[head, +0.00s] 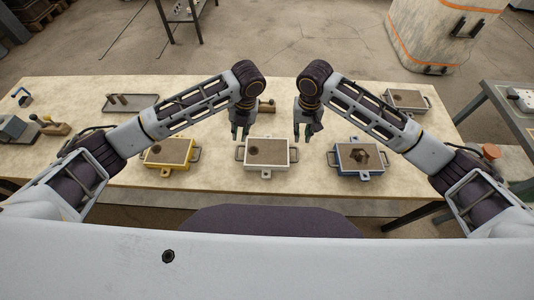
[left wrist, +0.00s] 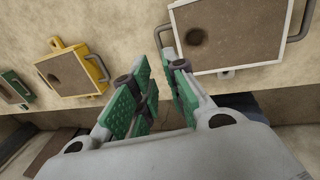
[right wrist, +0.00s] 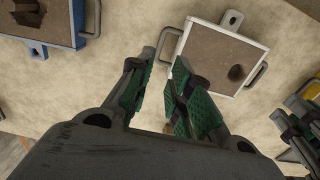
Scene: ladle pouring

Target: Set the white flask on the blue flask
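The white flask (head: 266,167) is a sand-filled frame with a dark round hole and a loop handle at each side; it lies on the table in the middle. It also shows in the left wrist view (left wrist: 232,72) and the right wrist view (right wrist: 240,92). The blue flask (head: 358,174), with a dark irregular hollow in its sand, lies to its right, apart; part of it shows in the right wrist view (right wrist: 62,41). My left gripper (head: 240,133) is open and empty above the white flask's left side. My right gripper (head: 303,133) is open and empty above its right side.
A yellow flask (head: 170,153) lies to the left on the table (head: 215,180). A grey tray (head: 140,104) and another flask (head: 408,99) are farther back. A wooden block tool (head: 54,128) is at far left. Bare table separates the flasks.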

